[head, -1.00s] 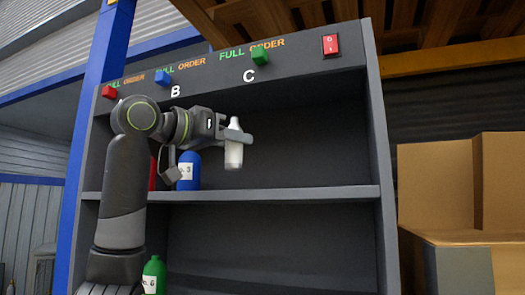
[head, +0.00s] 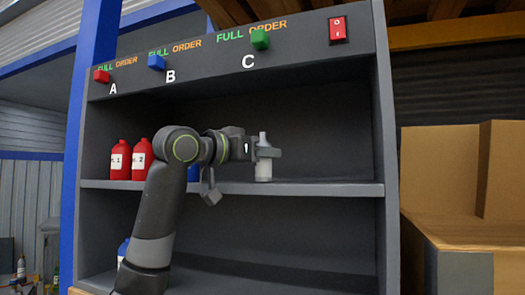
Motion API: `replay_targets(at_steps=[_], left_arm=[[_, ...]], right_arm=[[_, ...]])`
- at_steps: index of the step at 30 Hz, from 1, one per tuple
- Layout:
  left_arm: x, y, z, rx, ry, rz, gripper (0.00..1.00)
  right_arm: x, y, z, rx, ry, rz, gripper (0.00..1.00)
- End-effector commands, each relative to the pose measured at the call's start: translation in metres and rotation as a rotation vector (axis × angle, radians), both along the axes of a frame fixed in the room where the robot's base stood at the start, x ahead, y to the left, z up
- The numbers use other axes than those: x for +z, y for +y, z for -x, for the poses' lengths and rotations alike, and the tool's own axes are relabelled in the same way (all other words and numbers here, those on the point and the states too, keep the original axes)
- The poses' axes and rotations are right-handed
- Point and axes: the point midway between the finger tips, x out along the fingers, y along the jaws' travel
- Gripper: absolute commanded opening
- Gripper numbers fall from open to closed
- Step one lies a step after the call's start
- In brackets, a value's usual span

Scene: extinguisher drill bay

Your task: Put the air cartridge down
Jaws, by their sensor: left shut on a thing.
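The air cartridge (head: 263,170) is a white bottle with a narrow top. It is upright in my left gripper (head: 266,152), which is shut around its upper part. The cartridge is at the upper shelf (head: 330,189) of the grey rack, below the letter C. Its base is close to the shelf surface; I cannot tell whether it touches. My right gripper is not in view.
Two red bottles (head: 141,160) stand at the left of the upper shelf. A blue bottle (head: 193,173) is mostly hidden behind my left arm. Another blue bottle (head: 123,250) is on the lower level. The upper shelf's right part is clear. Cardboard boxes (head: 440,170) are at right.

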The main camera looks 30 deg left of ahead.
Motion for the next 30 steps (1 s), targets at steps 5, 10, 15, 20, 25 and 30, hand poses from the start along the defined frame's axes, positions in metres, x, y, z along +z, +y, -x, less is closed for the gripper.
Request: replay_targets(at_steps=[5,10,15,20,25,30], left_arm=[[0.000,0.000,0.000,0.000,-0.001,0.000,0.03],[-0.003,0.000,0.000,0.000,0.000,0.000,0.36],[-0.003,0.000,0.000,0.000,0.001,0.001,0.53],[-0.003,0.000,0.000,0.000,0.001,0.001,0.53],[0.000,0.001,0.002,0.000,0.000,0.000,0.53],[-0.004,0.011,0.026,0.003,-0.003,0.000,0.53]], right_arm=[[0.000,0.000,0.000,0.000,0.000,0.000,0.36],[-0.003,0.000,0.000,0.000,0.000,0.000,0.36],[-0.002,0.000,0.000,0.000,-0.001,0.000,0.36],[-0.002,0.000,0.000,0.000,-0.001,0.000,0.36],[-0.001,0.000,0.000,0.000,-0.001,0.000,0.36],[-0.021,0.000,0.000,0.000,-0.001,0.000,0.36]])
